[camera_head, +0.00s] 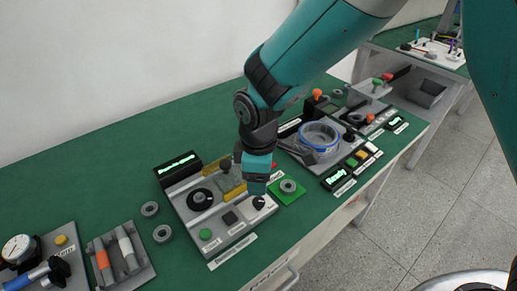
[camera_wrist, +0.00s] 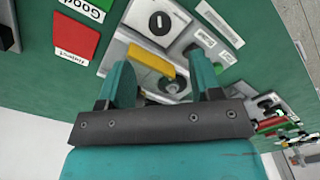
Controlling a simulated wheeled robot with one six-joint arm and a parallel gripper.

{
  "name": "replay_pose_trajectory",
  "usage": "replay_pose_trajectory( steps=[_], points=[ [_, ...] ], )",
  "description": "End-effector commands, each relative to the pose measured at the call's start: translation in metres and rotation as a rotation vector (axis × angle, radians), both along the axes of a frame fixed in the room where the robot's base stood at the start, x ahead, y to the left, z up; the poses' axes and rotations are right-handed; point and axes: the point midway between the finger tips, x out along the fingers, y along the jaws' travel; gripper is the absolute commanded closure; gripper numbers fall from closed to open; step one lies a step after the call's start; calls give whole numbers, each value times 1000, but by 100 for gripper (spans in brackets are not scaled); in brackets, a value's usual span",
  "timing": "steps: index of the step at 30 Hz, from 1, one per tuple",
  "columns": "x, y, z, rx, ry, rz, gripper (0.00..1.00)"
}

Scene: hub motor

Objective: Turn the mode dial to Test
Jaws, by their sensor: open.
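The mode dial (camera_head: 259,203) appears to be the small black knob on a white plate at the front right of the grey control panel (camera_head: 218,241). In the wrist view the black knob (camera_wrist: 159,22) has a pale mark across it and lies beyond the fingertips. Its lettering is too small to read. My gripper (camera_head: 257,186) is open and empty, with teal fingers pointing down above the panel beside the dial. In the wrist view the gripper (camera_wrist: 160,57) shows its fingers apart, with a yellow bar (camera_wrist: 152,60) seen between them. I see no contact with the dial.
The panel also carries a green button (camera_head: 205,234), a black square button (camera_head: 230,217) and a lit display (camera_head: 178,168). A green square with a grey ring (camera_head: 288,187) lies to its right. Loose grey rings (camera_head: 162,233) lie left. Another station with a blue-rimmed bowl (camera_head: 320,135) stands further right.

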Motion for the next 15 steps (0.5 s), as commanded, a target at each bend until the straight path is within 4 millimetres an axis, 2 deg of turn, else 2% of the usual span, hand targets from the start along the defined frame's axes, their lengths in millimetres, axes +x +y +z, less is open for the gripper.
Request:
replay_pose_trajectory(
  steps=[1, 6, 12, 15],
  points=[
    [1, 1, 14, 5, -6, 0, 41],
    [1, 1, 53, 3, -5, 0, 41],
    [1, 0, 80, 2, -2, 0, 41],
    [0, 0, 86, 1, -1, 0, 41]
  ],
)
